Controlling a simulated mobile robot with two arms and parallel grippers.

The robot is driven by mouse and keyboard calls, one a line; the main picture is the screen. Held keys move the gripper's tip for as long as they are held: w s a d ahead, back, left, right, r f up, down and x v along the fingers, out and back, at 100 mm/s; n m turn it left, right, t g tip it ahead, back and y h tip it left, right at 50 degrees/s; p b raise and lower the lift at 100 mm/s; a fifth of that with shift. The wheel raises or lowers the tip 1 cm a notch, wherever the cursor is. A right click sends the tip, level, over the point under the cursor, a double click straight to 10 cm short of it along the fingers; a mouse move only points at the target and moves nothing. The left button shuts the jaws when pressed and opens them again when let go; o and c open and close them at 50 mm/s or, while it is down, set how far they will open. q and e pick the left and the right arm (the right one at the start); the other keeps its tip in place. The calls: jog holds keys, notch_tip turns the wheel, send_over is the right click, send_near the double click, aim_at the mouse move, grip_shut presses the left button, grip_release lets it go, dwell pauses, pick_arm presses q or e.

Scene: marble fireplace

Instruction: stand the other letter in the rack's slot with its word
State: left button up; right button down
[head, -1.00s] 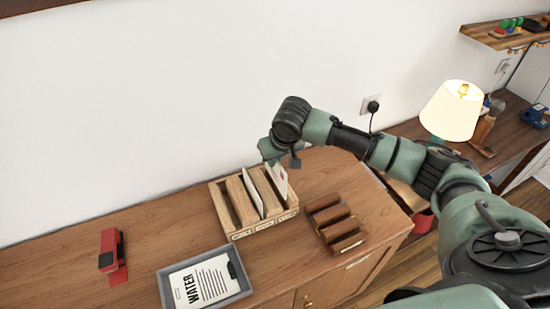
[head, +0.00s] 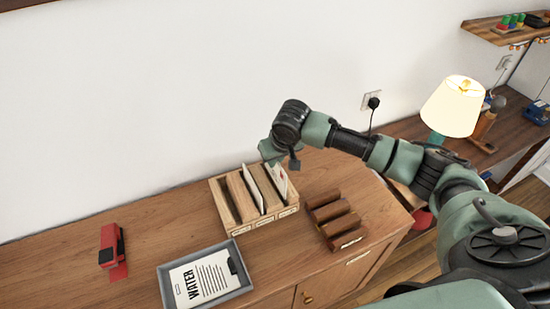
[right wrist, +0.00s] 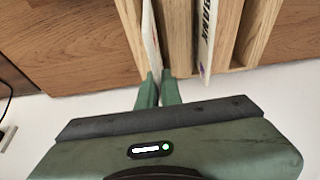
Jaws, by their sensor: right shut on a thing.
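The light wooden letter rack (head: 229,217) stands on the cabinet top, with small front labels too small to read. One white letter (head: 254,187) stands tilted in a middle slot; in the right wrist view this letter (right wrist: 207,35) shows part of a printed word, seemingly ending "ONE". My right gripper (head: 279,160) is above the rack's right part, shut on the other letter (head: 280,180), which has a red mark. In the right wrist view the held letter (right wrist: 151,35) reaches down between the rack's dividers from my fingertips (right wrist: 159,88). Its lower edge is hidden. My left gripper is out of view.
A grey tray (head: 246,283) holding a sheet headed WATER lies in front of the rack. A dark brown slatted holder (head: 333,218) stands close on the right. A red stapler-like object (head: 112,252) is at the left. A lamp (head: 453,107) stands behind my right arm.

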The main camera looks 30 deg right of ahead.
aim_at(275, 182)
jog(key=shift+f, duration=0.4)
jog(key=shift+f, duration=0.65)
jog(key=shift+f, duration=0.2)
dwell(0.4)
jog(key=shift+f+b, duration=0.45)
jog(key=shift+f, duration=1.05)
jog(key=shift+f, duration=0.1)
jog(key=c, duration=1.5)
grip_release()
